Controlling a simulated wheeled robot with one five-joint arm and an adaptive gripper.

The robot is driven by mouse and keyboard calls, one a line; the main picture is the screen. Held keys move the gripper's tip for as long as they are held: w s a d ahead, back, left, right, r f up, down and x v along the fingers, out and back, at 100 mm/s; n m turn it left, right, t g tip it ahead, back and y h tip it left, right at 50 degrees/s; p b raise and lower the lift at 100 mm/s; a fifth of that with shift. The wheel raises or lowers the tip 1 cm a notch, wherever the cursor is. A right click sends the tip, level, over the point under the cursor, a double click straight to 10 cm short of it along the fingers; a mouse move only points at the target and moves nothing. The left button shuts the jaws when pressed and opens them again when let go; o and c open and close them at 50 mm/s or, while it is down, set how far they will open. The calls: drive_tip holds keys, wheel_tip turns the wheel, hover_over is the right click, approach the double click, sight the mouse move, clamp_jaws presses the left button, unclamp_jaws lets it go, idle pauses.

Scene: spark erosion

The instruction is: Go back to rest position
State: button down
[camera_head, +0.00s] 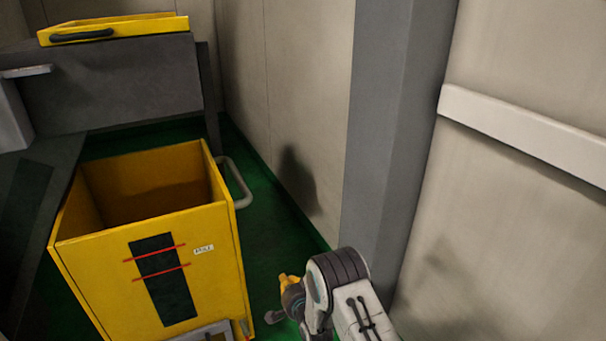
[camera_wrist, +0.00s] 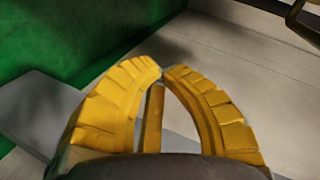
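My gripper (camera_wrist: 163,72) shows in the wrist view with its two ribbed yellow fingers curved together. Their tips meet or nearly meet, and nothing shows held between them. In the head view my white and dark arm comes in at the bottom, right of the yellow bin, and only a small yellow part of the gripper (camera_head: 288,282) shows beside it. The rest is hidden behind the arm.
An open yellow bin (camera_head: 85,262) with a black panel and red lines stands left of my arm. A yellow tray (camera_head: 115,27) rests on a grey unit (camera_head: 120,85) behind. Pale walls (camera_head: 285,110) and a grey pillar (camera_head: 385,130) stand right. Green floor (camera_head: 262,225) lies between.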

drive_tip(key=d+r+n+g+h+p, duration=0.1)
drive_tip(key=d+r+p, duration=0.2)
drive_tip(key=r, duration=0.7)
drive_tip(key=d+r+n+g+h+p, duration=0.1)
drive_tip(key=d+r+p, duration=0.2)
drive_tip(key=r, duration=0.6)
drive_tip(key=s+d+r+n+g+p, duration=0.1)
drive_tip(key=s+d+r+p, duration=0.2)
drive_tip(key=r, duration=0.3)
drive_tip(key=s+d+r+g+h+p, duration=0.1)
drive_tip(key=s+d+r+p, duration=0.15)
drive_tip(key=r, duration=0.35)
drive_tip(key=s+d+r+n+g+p, duration=0.1)
drive_tip(key=s+d+r+p, duration=0.1)
drive_tip(key=s+r, duration=0.35)
drive_tip(key=s+d+r+n+g+p, duration=0.1)
drive_tip(key=s+d+r+p, duration=0.2)
drive_tip(key=s+r, duration=0.3)
drive_tip(key=s+d+r+n+g+h+p, duration=0.1)
drive_tip(key=s+r+p, duration=0.4)
drive_tip(key=s, duration=0.8)
drive_tip(key=s+d+r+n+g+h+p, duration=0.1)
drive_tip(key=s+d+r+n+g+p, duration=0.1)
drive_tip(key=s+d+r+p, duration=0.2)
drive_tip(key=s+r, duration=0.3)
drive_tip(key=s, duration=0.2)
drive_tip(key=shift+s+d+r+g, duration=0.3)
drive_tip(key=shift+s+d+r, duration=0.05)
drive_tip(key=shift+s+d, duration=0.05)
